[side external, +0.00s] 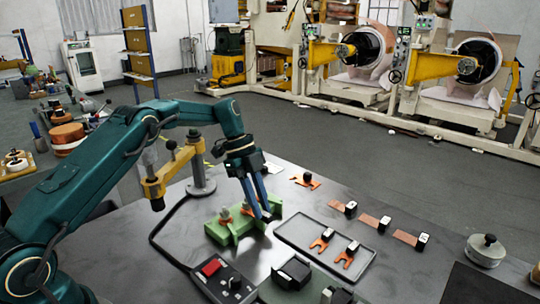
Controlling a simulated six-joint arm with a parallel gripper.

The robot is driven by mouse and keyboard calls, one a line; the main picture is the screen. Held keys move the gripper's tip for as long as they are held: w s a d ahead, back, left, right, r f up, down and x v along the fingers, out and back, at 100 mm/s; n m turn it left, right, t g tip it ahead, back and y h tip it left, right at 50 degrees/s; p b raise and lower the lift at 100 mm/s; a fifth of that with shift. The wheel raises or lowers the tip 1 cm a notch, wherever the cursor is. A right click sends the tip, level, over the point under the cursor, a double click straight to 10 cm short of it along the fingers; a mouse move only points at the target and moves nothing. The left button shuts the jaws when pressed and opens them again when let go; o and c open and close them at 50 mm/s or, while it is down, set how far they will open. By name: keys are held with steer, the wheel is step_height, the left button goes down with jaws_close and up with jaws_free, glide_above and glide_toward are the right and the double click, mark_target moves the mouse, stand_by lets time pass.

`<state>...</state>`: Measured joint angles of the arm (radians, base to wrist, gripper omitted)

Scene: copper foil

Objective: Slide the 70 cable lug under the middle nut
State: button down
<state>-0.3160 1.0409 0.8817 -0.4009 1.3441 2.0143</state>
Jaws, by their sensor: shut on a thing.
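The green terminal block (219,234) stands on the grey table with upright studs and nuts along it. The nuts are small here, and the middle nut (246,206) is partly crowded by my gripper. My gripper (263,214) has two blue fingers pointing down at the right part of the block. It is shut on a cable lug (250,213) with a dark grip piece, at the block. Its number cannot be read, and I cannot tell whether its fork is under the nut. Two orange fork lugs with black grips, one left (321,242) and one right (347,257), lie in the grey tray.
The tray (290,246) is right of the block. Another orange lug (305,181) lies behind it, and several copper strips with black-and-white pieces (375,222) lie to the right. A red-button control box (223,278) is in front.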

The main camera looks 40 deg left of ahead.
mark_target(252, 213)
steer(key=shift+a, duration=1.2)
stand_by(1.9)
steer(key=shift+f, duration=0.2)
stand_by(0.5)
steer(key=c, duration=1.1)
jaws_free()
steer(key=shift+r, duration=0.15)
steer(key=shift+r, duration=1.4)
steer(key=o, duration=0.5)
